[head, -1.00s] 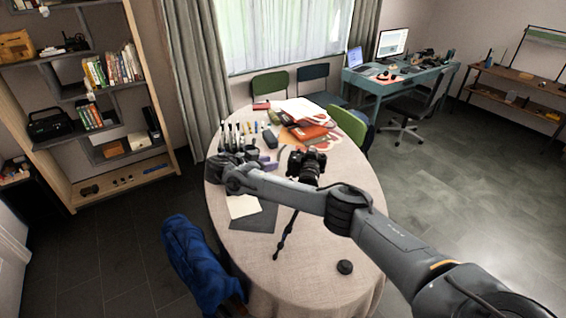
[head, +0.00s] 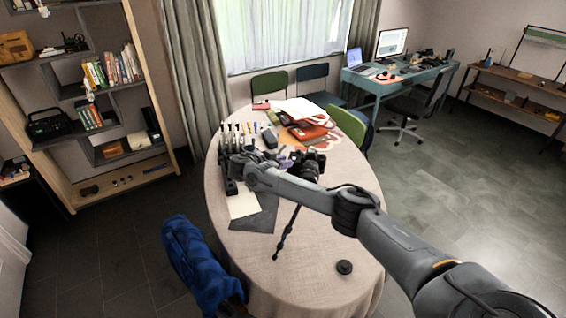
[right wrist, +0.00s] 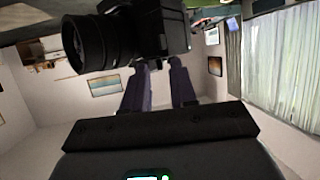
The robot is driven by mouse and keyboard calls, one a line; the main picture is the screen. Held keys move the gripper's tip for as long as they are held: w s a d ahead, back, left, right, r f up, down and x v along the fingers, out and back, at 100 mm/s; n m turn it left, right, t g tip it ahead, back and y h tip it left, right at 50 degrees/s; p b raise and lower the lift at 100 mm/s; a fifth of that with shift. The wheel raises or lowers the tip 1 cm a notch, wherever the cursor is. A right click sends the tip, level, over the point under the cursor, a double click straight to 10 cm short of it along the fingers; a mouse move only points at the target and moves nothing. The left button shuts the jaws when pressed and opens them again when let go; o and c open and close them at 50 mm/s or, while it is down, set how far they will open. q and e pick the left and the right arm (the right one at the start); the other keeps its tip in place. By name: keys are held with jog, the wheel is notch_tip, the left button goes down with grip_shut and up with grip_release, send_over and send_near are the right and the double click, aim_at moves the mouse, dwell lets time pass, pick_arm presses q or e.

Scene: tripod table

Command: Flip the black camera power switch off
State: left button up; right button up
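The black camera (head: 314,161) stands on a black tripod (head: 286,234) on the oval table (head: 325,240). My right arm reaches in from the lower right and bends back, so my right gripper (head: 287,160) is at the camera's left side. In the right wrist view the camera (right wrist: 150,32) fills the top, its lens pointing left. The purple-grey fingers of my right gripper (right wrist: 159,66) stand apart with a gap between them. Their tips are close to the camera body; I cannot tell whether they touch. The power switch cannot be made out. My left gripper is not in view.
Several bottles or pens (head: 238,130) stand at the table's left side. Papers and red folders (head: 308,130) lie at the back. A lens cap (head: 344,267) lies in front, where the cloth is mostly clear. A blue-draped chair (head: 195,262) stands at lower left.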

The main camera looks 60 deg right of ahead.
grip_shut()
jog(key=shift+s+d+r+n+t+y+p, duration=0.15)
jog(key=shift+s+n+t+p, duration=0.4)
jog(key=shift+n+t+p, duration=0.75)
jog(key=shift+s+a+f+n+t+y+p, duration=0.1)
jog(key=shift+s+n+t+p, duration=0.5)
jog(key=shift+n+t+p, duration=0.95)
jog(key=shift+s+d+r+n+t+y+p, duration=0.15)
jog(key=shift+s+n+t+p, duration=0.45)
jog(key=shift+t+p, duration=0.9)
jog(key=shift+a+f+p, duration=0.1)
jog(key=shift+f+p, duration=0.05)
jog(key=shift+p, duration=0.2)
jog(key=shift+g, duration=0.25)
jog(key=shift+o, duration=0.4)
grip_release()
jog(key=shift+o, duration=0.4)
